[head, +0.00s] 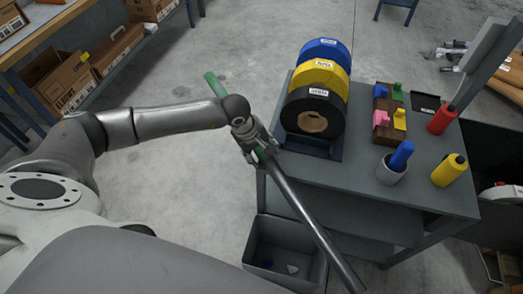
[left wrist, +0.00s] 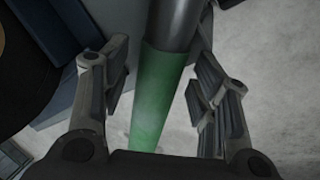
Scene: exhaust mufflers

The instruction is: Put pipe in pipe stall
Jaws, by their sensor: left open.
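The pipe (head: 308,218) is long and dark grey with a green section. It slants across the head view, from a green end (head: 213,84) at upper left to the bottom edge region right of centre. My left gripper (head: 257,149) is at its green part, beside the cart. In the left wrist view the pipe's green section (left wrist: 160,95) lies between the two open fingers, with visible gaps on both sides. The grey part of the pipe (left wrist: 177,22) continues beyond the fingertips. I cannot make out a pipe stall for certain. My right gripper is out of view.
A grey cart (head: 345,180) holds tape rolls (head: 318,75), a small block with coloured clips (head: 390,120), a cup (head: 390,172) and bottles (head: 450,170). A grey bin (head: 290,250) is below, close to the pipe. Shelves with boxes (head: 110,50) stand at left; floor between is clear.

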